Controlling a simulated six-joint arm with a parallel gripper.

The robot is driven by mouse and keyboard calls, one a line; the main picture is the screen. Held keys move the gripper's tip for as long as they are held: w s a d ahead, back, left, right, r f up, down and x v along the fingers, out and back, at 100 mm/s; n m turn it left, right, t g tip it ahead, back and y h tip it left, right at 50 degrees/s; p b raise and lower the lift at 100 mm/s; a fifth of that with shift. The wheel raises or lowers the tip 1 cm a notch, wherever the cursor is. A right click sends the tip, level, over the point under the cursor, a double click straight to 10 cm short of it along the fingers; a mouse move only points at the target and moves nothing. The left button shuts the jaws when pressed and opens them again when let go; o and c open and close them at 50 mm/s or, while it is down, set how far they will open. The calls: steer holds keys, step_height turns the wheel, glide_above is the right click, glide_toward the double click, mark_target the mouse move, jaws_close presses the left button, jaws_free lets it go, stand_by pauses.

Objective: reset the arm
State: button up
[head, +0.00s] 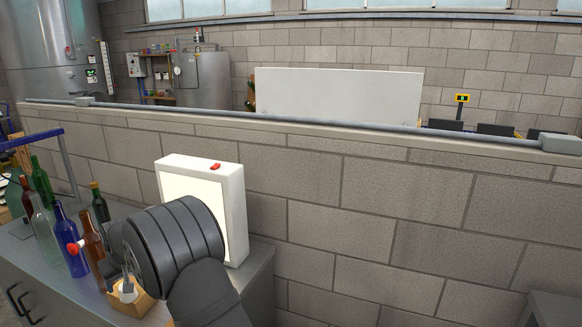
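My arm reaches in from the bottom of the head view, with a thick dark ribbed wrist above the grey bench (255,262). My gripper (112,262) lies at the left end of the wrist, beside the brown bottle (91,238) and above a small wooden box (142,301). Its fingers are mostly hidden or too dark to make out, so I cannot tell whether they are open or shut or hold anything. A small white item (127,292) sits in the box.
Several bottles, including a blue one (70,240) and a green one (40,180), crowd the bench's left. A white panel box (233,215) with a red switch stands behind my wrist. A block wall (380,220) runs behind the bench. The space right of my arm looks clear.

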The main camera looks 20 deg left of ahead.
steer(key=x, duration=0.6)
steer(key=shift+a+f, duration=0.15)
steer(key=shift+f, duration=0.05)
steer(key=shift+r, duration=1.15)
steer(key=shift+f, duration=0.1)
